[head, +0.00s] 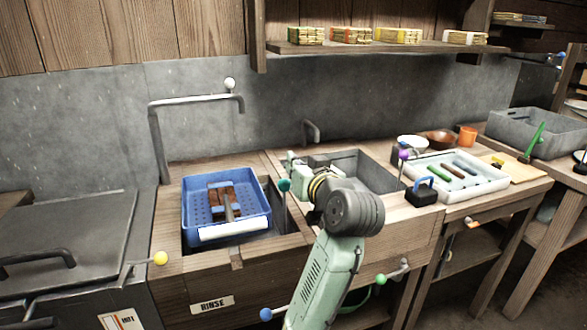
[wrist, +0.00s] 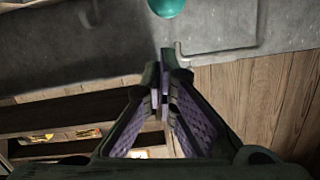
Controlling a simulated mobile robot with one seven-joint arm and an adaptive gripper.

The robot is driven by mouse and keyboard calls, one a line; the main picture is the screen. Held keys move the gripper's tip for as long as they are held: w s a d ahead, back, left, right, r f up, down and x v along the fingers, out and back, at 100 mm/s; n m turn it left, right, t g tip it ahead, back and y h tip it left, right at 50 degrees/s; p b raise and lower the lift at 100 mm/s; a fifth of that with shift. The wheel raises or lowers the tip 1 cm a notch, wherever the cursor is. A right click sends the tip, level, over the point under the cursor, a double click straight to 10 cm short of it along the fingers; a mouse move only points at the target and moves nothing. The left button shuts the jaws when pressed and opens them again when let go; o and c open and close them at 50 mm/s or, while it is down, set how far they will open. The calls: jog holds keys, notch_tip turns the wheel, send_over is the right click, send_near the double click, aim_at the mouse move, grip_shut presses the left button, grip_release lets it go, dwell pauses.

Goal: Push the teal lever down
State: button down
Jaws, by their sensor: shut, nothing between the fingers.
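The teal lever (head: 283,185) has a round teal knob on a thin rod, standing up at the right edge of the rinse basin. My gripper (wrist: 166,58) is shut and empty in the wrist view. In the head view it is mostly hidden by my arm; its pale green parts show just above and right of the teal knob. Contact with the lever is not seen.
A blue basket (head: 230,233) with a brown block sits in the rinse basin on the left. A grey sink (head: 370,172) lies behind my arm. Other knobs are yellow (head: 160,258), purple (head: 404,155), green (head: 381,279) and blue (head: 266,314). A white tray (head: 485,197) stands to the right.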

jog(key=shift+a+f, duration=0.2)
jog(key=shift+f, duration=0.8)
